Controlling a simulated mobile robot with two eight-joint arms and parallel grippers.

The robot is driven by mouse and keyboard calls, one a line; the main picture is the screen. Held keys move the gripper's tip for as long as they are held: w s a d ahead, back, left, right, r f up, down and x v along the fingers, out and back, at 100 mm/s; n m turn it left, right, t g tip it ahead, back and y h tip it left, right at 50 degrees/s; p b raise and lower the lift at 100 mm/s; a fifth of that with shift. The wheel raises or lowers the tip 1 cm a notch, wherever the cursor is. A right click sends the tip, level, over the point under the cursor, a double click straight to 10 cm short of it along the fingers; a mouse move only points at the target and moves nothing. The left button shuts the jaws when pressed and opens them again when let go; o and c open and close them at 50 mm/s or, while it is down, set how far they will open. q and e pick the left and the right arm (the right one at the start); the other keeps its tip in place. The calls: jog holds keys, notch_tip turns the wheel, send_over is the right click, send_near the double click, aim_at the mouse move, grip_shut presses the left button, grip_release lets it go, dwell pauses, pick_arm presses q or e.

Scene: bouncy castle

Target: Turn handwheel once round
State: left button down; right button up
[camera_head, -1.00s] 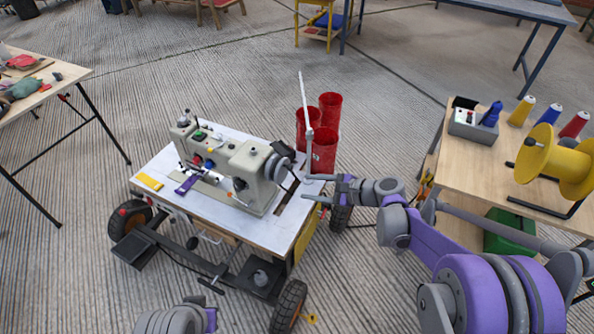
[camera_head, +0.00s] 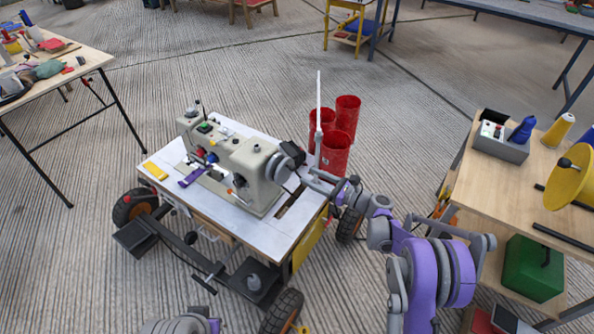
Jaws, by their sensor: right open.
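A cream sewing machine (camera_head: 240,172) stands on a white-topped wheeled cart (camera_head: 235,205). Its dark grey handwheel (camera_head: 291,153) is at the machine's right end. My right gripper (camera_head: 305,178) reaches in from the right with its fingers close to the handwheel; it is open. Whether a finger touches the wheel I cannot tell. My left arm shows only as a small grey and purple part at the bottom edge; its gripper's fingers are not in view.
Red cylinders (camera_head: 338,145) and a thin white upright rod (camera_head: 318,105) stand just behind the handwheel. A wooden table (camera_head: 520,175) with a grey box and spools is at the right. Another table (camera_head: 65,75) is at the left. A green box (camera_head: 533,268) sits below the right table.

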aim_at(295, 169)
jog(key=x, duration=0.6)
jog(key=shift+w, duration=0.1)
jog(key=shift+c, duration=0.3)
grip_shut()
